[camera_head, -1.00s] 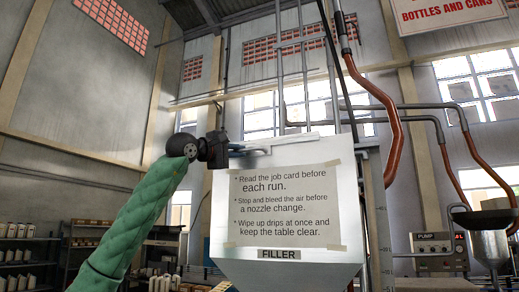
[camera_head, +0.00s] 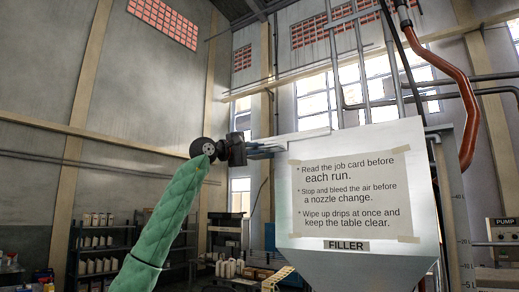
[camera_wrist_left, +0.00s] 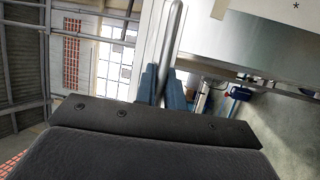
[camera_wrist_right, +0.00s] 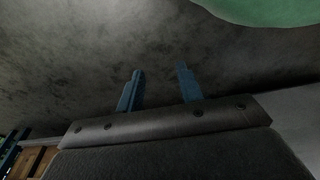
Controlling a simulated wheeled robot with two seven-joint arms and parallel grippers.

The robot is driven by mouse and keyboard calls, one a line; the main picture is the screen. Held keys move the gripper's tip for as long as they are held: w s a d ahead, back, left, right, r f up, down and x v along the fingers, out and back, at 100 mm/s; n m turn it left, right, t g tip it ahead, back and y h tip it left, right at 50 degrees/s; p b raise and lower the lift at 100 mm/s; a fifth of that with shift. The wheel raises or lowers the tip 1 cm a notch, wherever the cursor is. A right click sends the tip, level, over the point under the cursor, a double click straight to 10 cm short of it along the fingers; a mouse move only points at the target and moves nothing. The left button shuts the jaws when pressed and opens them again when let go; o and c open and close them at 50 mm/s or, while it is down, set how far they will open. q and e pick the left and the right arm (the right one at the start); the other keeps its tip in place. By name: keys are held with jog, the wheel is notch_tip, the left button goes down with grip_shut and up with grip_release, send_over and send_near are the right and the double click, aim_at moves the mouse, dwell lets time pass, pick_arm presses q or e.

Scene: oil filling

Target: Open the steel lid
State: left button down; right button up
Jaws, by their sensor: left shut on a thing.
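The steel lid (camera_head: 300,136) is a thin pale plate at the top left of the hopper marked FILLER (camera_head: 300,240). It appears nearly edge-on and sticks out past the hopper's left edge. My left gripper (camera_head: 268,149) is at the lid's left part. In the left wrist view, its blue fingers (camera_wrist_left: 163,84) are shut on the lid's metal bar handle (camera_wrist_left: 173,35). The lid's plate (camera_wrist_left: 150,30) lies behind the handle there. My right gripper (camera_wrist_right: 161,88) shows only in its own wrist view, open and empty over a dark grey surface.
A paper notice (camera_head: 350,195) is taped to the hopper's front. An orange hose (camera_head: 465,85) and pipes run at the right. Shelves with bottles (camera_head: 100,240) stand at the far left.

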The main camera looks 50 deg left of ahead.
pick_arm(q)
jog(key=c, duration=1.5)
grip_release()
jog(key=shift+a, duration=0.1)
pick_arm(e)
jog(key=shift+d, duration=0.1)
pick_arm(q)
jog(key=shift+f, duration=0.1)
pick_arm(e)
jog(key=shift+f, duration=0.1)
